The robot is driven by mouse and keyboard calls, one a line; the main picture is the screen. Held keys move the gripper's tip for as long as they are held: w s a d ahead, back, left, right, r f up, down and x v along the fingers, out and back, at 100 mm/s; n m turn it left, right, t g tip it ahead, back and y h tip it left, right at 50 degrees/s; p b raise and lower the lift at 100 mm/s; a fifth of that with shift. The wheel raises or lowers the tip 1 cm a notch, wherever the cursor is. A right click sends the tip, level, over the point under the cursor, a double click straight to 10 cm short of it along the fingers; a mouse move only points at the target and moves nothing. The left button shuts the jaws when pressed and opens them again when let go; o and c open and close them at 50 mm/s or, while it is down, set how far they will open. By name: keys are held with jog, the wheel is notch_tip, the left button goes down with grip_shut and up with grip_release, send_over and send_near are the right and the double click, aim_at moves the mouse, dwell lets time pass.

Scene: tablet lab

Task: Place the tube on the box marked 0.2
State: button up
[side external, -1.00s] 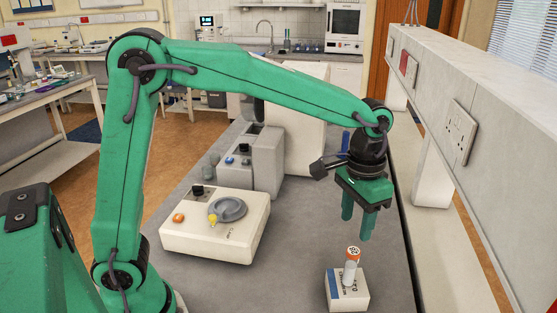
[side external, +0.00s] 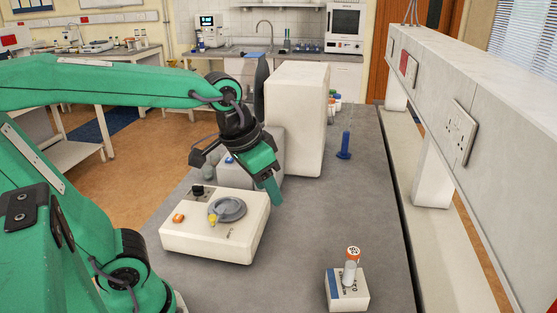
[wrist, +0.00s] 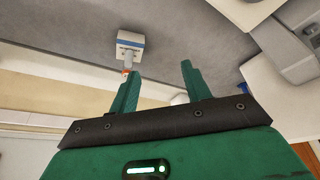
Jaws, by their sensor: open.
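The tube (side external: 350,271) is clear with an orange-and-white cap and stands upright on top of a small white box (side external: 350,296) with a blue panel. The marking on the box is too small to read surely. The box also shows in the wrist view (wrist: 131,41), with the orange cap (wrist: 125,72) partly behind a finger. My gripper (side external: 275,197) is open and empty. It hangs tilted by the right back side of the white device, well to the left of the tube and higher.
The white device with a grey round plate (side external: 228,208) stands on the bench below my gripper. A tall white unit (side external: 298,115) stands behind. A blue stand (side external: 344,147) is further back. The bench between device and box is clear. A grey shelf wall (side external: 480,110) runs along the right.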

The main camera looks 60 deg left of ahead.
jog(key=shift+n+t, duration=0.3)
jog(key=shift+t, duration=0.4)
jog(key=shift+s+a+f, duration=0.25)
jog(key=shift+s+a, duration=0.2)
jog(key=shift+s, duration=0.4)
jog(key=shift+s+a+f, duration=0.25)
jog(key=shift+s+a, duration=0.2)
jog(key=shift+s, duration=0.4)
jog(key=shift+s+a+f, duration=0.25)
jog(key=shift+s+a, duration=0.2)
jog(key=shift+s, duration=0.4)
